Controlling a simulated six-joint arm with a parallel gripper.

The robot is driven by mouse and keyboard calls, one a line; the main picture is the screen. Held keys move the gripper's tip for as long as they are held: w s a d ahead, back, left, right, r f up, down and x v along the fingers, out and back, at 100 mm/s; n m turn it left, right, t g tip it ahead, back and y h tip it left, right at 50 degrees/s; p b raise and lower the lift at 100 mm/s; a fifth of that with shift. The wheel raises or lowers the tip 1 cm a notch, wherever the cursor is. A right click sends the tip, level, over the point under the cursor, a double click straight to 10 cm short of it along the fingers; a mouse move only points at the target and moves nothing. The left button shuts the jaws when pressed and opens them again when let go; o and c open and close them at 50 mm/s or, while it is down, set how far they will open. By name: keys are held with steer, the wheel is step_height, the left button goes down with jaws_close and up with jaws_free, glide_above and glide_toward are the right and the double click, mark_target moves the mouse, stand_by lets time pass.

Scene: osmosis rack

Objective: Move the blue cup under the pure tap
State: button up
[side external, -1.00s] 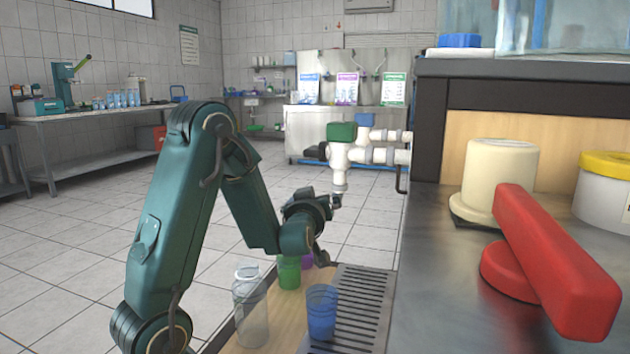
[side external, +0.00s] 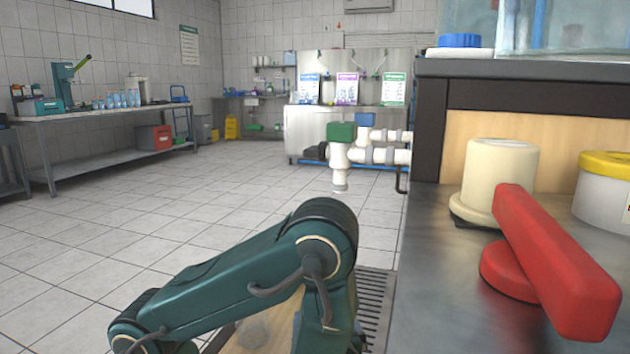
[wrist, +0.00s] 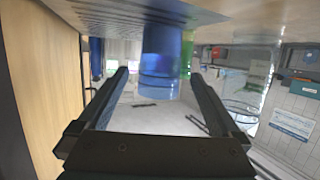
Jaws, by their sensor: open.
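The blue cup (wrist: 160,60) appears in the wrist view, whose picture is turned over, so the cup points down from the top. My gripper (wrist: 163,82) is open, its two fingers on either side of the cup's line, with the cup at or just beyond the fingertips. I cannot tell whether they touch. In the side view my arm hides the cup and gripper. A white tap with a green top (side external: 341,145) and one with a blue top (side external: 365,125) stick out from the counter's left side. I cannot tell which is the pure tap.
A green cup (wrist: 187,50) stands close behind the blue one. A clear container (wrist: 246,100) shows at the right of the wrist view. The slotted drain grate (side external: 376,300) runs beside the counter. A big red lever (side external: 555,260) lies in the foreground.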

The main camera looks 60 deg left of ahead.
steer(key=shift+x, duration=2.45)
steer(key=c, duration=1.5)
steer(key=shift+c, duration=0.2)
